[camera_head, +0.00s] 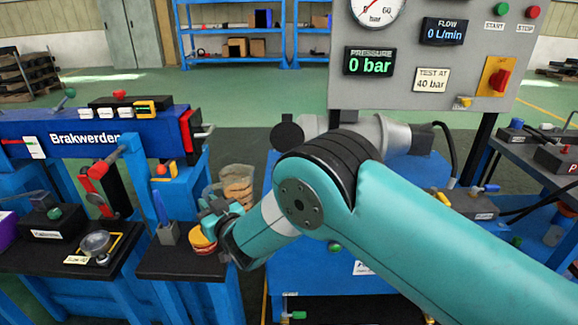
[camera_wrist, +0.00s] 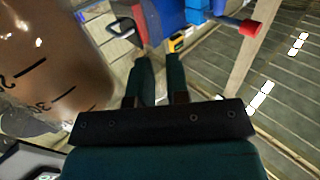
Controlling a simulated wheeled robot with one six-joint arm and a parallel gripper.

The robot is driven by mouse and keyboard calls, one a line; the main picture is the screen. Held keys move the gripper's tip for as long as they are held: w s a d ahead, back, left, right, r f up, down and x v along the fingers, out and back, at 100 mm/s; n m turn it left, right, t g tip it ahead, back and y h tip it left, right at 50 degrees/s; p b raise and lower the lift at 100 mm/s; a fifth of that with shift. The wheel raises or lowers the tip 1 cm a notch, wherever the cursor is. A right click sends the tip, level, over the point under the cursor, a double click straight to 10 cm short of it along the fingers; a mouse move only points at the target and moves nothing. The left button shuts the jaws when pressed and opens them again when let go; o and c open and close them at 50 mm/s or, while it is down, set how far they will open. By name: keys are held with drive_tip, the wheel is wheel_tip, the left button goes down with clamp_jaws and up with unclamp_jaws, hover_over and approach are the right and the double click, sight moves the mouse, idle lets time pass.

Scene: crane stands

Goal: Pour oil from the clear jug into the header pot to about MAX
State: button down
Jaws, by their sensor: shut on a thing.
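The clear jug (camera_head: 238,183) holds brown oil and stands out just beyond my gripper (camera_head: 213,208) in the head view. It looks roughly upright there. In the wrist view the jug (camera_wrist: 45,55) fills the left side, with dark graduation marks on its wall and brown oil behind them. My gripper (camera_wrist: 158,70) is shut on the jug, close beside its body; the exact grip on the handle is hard to make out. I cannot identify the header pot with certainty in either view.
A blue beam marked Brakwerden (camera_head: 85,139) stands at the left. A small black-topped stand (camera_head: 180,262) below my gripper bears a red-and-yellow round item (camera_head: 203,240). A grey gauge panel (camera_head: 430,75) reads 0 bar. A dark side table (camera_head: 540,160) stands at the right.

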drive_tip(key=shift+w+a, duration=0.1)
drive_tip(key=shift+a, duration=0.4)
